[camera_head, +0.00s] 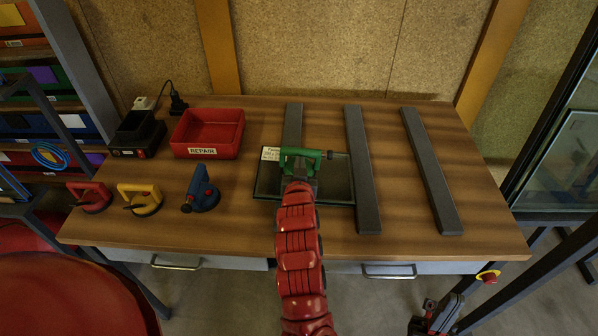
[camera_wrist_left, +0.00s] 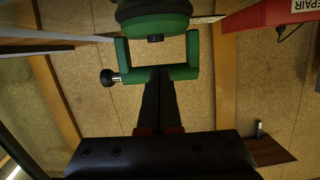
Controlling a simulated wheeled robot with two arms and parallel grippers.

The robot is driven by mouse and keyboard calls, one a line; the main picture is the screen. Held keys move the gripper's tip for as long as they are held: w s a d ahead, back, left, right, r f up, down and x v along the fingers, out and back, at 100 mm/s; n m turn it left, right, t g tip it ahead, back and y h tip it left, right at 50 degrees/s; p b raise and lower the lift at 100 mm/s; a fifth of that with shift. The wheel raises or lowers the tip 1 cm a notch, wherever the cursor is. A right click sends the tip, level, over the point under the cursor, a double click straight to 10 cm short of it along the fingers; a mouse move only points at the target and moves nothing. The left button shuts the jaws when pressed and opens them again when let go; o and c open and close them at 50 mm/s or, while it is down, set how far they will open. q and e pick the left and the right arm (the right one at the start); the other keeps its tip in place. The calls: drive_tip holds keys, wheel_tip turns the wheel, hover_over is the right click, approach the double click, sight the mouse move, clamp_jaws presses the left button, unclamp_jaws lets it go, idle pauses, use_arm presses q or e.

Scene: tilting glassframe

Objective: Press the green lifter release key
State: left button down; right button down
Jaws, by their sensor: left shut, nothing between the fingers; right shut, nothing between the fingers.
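The green lifter (camera_head: 302,154) sits on a dark glass pane (camera_head: 339,181) on the workbench. In the left wrist view the green lifter (camera_wrist_left: 188,71) shows as a squared handle frame with a round body. A dark knob with a metal shank (camera_wrist_left: 109,77) sticks out of one side; it also shows at the lifter's right end in the head view (camera_head: 329,155). My left gripper (camera_wrist_left: 160,72) is shut and empty, its tips overlapping the handle bar in view; contact cannot be told. My right gripper (camera_head: 433,314) is shut, low at the right below the bench.
Red (camera_head: 91,197), yellow (camera_head: 142,199) and blue (camera_head: 201,190) lifters stand at the bench's left. A red REPAIR tray (camera_head: 209,134) and a black charger (camera_head: 138,133) are behind them. Dark bars (camera_head: 432,172) lie across the bench; wood between the right two is clear.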

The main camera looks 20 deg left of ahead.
use_arm(q)
drive_tip(key=shift+s+a+f, duration=0.1)
drive_tip(key=shift+f, duration=1.15)
